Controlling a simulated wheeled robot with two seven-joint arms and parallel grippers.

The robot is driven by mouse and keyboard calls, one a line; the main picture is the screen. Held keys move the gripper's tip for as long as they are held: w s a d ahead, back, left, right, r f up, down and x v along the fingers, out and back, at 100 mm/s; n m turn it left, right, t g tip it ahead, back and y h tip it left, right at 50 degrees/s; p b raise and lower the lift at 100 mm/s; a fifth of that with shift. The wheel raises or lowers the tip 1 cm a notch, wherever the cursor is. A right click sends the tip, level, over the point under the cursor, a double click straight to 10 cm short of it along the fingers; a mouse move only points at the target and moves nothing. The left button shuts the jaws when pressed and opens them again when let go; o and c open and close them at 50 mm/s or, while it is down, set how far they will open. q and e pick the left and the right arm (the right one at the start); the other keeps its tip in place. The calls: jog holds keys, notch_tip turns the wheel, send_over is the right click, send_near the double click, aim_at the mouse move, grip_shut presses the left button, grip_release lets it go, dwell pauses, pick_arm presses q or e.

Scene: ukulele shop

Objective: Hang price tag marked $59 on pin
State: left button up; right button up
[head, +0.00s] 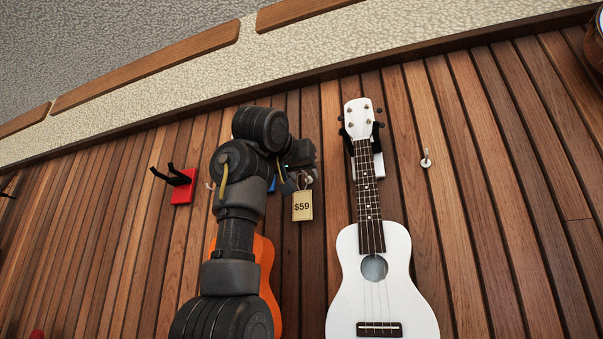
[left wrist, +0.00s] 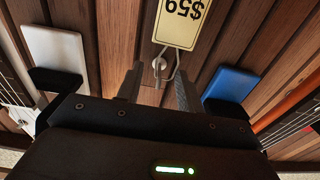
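The yellow price tag marked $59 (head: 302,206) is at the wall left of the white ukulele. It shows upside down in the left wrist view (left wrist: 178,22), with its thin loop running to a small pale pin (left wrist: 159,64). The loop appears to pass around the pin, and the tag hangs below it. My left gripper (head: 304,174) is just above the tag at the wall. In the left wrist view its fingers (left wrist: 158,82) stand apart on either side of the pin and loop, with a gap between them. My right gripper is not in view.
A white ukulele (head: 376,285) hangs on the right, close to the tag. An orange ukulele (head: 266,262) is partly hidden behind my left arm. A red hanger (head: 182,187) is empty on the left. Another pin (head: 426,160) is right of the white ukulele.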

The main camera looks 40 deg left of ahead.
pick_arm(q)
jog(key=shift+o, duration=1.1)
jog(key=b+v, duration=0.4)
jog(key=v, duration=0.6)
jog(key=shift+s+b, duration=0.3)
jog(key=shift+d, duration=0.15)
